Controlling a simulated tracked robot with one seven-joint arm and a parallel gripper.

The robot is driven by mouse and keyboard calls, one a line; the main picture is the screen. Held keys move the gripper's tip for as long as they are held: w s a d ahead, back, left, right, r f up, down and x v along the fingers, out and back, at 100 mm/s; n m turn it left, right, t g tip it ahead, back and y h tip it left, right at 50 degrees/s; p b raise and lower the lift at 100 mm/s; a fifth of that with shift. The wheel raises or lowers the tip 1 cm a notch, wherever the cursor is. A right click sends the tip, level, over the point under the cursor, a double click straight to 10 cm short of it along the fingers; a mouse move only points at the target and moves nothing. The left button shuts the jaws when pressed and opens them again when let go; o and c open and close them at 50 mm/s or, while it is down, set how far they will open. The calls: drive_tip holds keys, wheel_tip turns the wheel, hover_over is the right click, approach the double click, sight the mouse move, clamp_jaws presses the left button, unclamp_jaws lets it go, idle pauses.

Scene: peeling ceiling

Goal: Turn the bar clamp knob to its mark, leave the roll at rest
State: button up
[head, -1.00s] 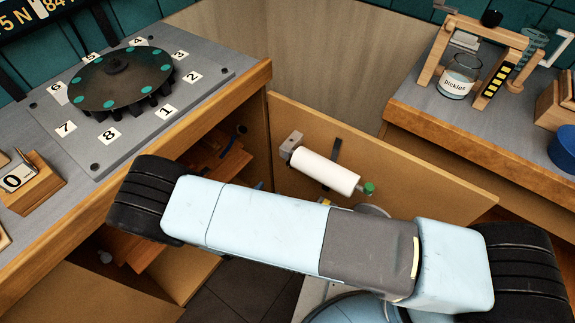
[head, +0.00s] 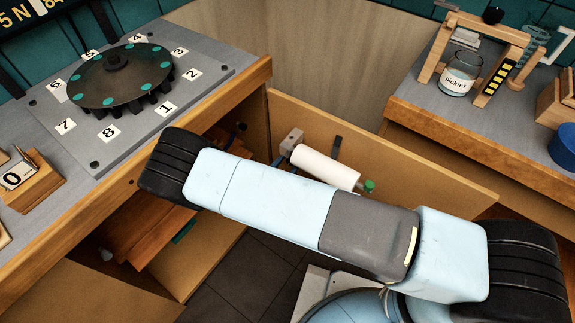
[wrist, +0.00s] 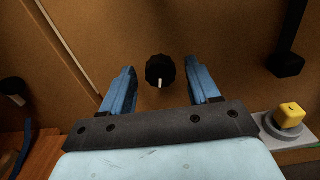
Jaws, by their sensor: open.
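A black knob (wrist: 160,72) with a white pointer line sits on a brown panel in the wrist view. Its pointer faces down in the picture; I see no clear target mark beside it. I cannot tell for sure that it is the bar clamp knob. My gripper (wrist: 163,84) is open, its blue fingers on either side of the knob with a gap at each side. The white roll (head: 325,168) hangs on a wooden panel in the head view, its lower edge partly hidden by my arm. My gripper is hidden in the head view.
A green knob (head: 369,186) is at the roll's right end. A yellow knob (wrist: 291,114) on a grey base is right of my gripper, with a dark bar (wrist: 288,55) above it. A numbered dial (head: 118,75) stands on the left counter, a jar (head: 458,76) on the right one.

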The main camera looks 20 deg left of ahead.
drive_tip(key=shift+w, duration=0.1)
drive_tip(key=shift+c, duration=0.4)
drive_tip(key=c, duration=1)
drive_tip(key=shift+o, duration=0.2)
drive_tip(key=shift+n, duration=1.5)
drive_tip(key=o, duration=1)
drive_tip(key=shift+o, duration=0.2)
drive_tip(key=v, duration=1.4)
